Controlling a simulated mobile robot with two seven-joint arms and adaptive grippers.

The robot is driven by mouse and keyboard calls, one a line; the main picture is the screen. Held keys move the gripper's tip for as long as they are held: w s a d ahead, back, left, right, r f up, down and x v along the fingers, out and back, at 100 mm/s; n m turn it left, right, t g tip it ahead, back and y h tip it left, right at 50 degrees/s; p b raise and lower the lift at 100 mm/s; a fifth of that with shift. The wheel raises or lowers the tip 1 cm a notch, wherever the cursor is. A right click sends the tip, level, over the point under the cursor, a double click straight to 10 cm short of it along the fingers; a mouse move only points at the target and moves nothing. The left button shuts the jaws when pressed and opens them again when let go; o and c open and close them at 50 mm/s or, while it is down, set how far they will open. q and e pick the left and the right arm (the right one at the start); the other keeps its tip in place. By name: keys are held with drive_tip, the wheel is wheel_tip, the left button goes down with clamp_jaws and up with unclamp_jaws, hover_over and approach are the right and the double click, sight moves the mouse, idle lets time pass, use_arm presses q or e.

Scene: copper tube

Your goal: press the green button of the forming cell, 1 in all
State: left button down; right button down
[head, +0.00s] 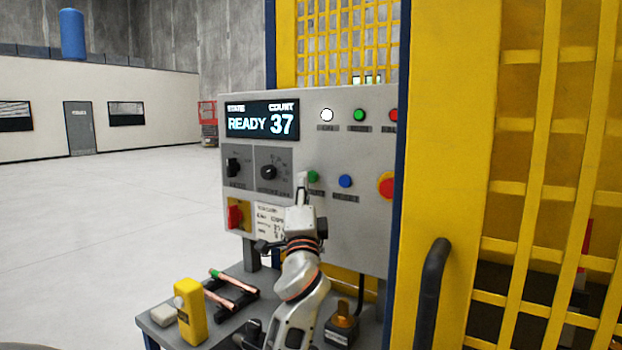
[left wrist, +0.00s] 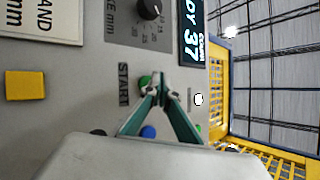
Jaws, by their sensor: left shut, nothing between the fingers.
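The forming cell's grey control panel (head: 360,220) faces me. Its green button (head: 313,176), labelled START in the left wrist view (left wrist: 145,82), sits left of a blue button (head: 345,181). My left gripper (head: 303,177) is shut and empty, its fingertips just beside the green button in the head view. In the left wrist view the closed fingertips (left wrist: 158,88) overlap the edge of the green button; I cannot tell whether they touch it. The display (head: 262,121) reads READY and COUNT 37. My right gripper is not in view.
A red emergency stop (head: 386,186) is at the panel's right. A red-and-yellow switch (head: 238,216) is at lower left. Below, a bench (head: 160,333) holds copper tubes (head: 230,286) on a black rack and a yellow device (head: 190,311). A yellow guard stands right.

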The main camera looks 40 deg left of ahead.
use_arm(q)
drive_tip(key=shift+w, duration=0.2)
drive_tip(key=shift+w, duration=0.25)
